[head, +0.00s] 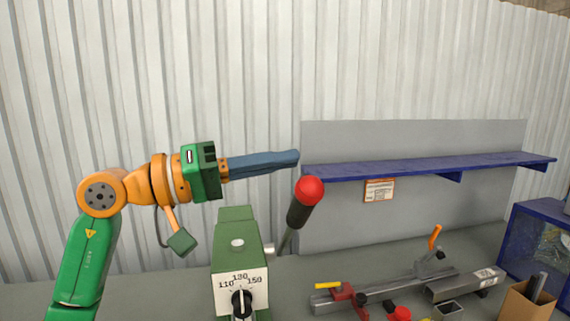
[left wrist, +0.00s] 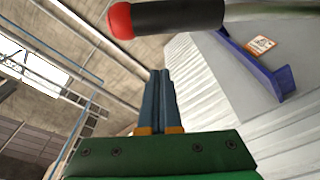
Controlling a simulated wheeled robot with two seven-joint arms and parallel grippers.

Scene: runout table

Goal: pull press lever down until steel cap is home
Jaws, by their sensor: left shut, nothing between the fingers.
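The press lever (head: 298,212) rises at a tilt from the right side of the green press (head: 238,240), with a black grip and a red ball knob (head: 310,190) on top. My left gripper (head: 297,156) is shut and empty, its blue-grey fingers pointing right, above the knob in the picture and apart from it. In the left wrist view the shut fingers (left wrist: 160,75) show below the lever's black grip (left wrist: 178,16) and red knob (left wrist: 120,21), not touching. The steel cap is not visible. My right gripper is not in view.
A blue shelf (head: 420,168) on a grey panel stands behind to the right. A clamp rail (head: 385,288), a steel tube (head: 465,285), a cardboard box (head: 525,303) and a blue crate (head: 535,245) crowd the right of the table. A dial (head: 241,300) faces front on the press.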

